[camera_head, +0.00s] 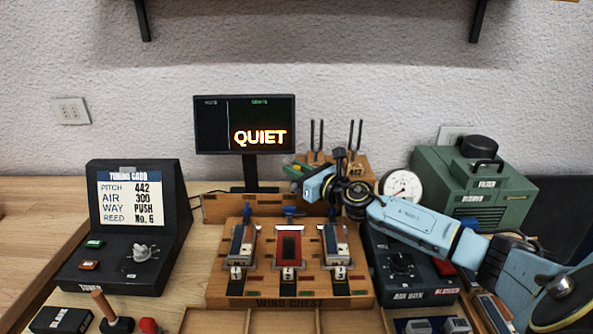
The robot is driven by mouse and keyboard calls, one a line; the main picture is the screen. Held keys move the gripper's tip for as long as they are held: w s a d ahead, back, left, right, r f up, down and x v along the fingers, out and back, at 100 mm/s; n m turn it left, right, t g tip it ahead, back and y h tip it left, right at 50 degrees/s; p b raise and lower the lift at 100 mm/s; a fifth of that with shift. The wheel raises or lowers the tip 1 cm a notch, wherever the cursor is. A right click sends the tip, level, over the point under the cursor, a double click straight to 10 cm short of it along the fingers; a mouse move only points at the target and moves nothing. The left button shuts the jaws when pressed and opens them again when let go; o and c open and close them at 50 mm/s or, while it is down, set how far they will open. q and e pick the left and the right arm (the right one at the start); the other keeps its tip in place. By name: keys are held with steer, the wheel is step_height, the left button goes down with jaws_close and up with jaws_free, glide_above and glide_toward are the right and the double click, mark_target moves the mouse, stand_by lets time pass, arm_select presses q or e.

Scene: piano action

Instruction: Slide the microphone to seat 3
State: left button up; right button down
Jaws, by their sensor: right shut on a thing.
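My right gripper (332,211) reaches in from the right and hangs at the back edge of the wooden wind chest (290,303), behind its right-hand block (335,241). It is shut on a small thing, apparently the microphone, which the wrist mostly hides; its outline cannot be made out. My left gripper is not in view.
A monitor (212,125) reading QUIET stands behind the chest. A black tuning card console (138,252) is at left. The black air box (410,285) and a green blower unit (500,190) with a round gauge (401,187) are at right, close to my forearm.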

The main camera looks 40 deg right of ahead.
steer(key=c, duration=1.5)
jaws_free()
steer(key=shift+o, duration=1)
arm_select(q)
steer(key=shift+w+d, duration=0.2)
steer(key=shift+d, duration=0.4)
arm_select(e)
steer(key=shift+s, duration=0.1)
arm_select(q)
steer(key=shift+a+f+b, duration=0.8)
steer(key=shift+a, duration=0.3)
arm_select(e)
steer(key=shift+s+d, duration=0.35)
steer(key=shift+s, duration=1.8)
steer(key=shift+s+d, duration=0.35)
steer(key=shift+s, duration=1.85)
steer(key=shift+s+d, duration=0.35)
steer(key=shift+s, duration=1.8)
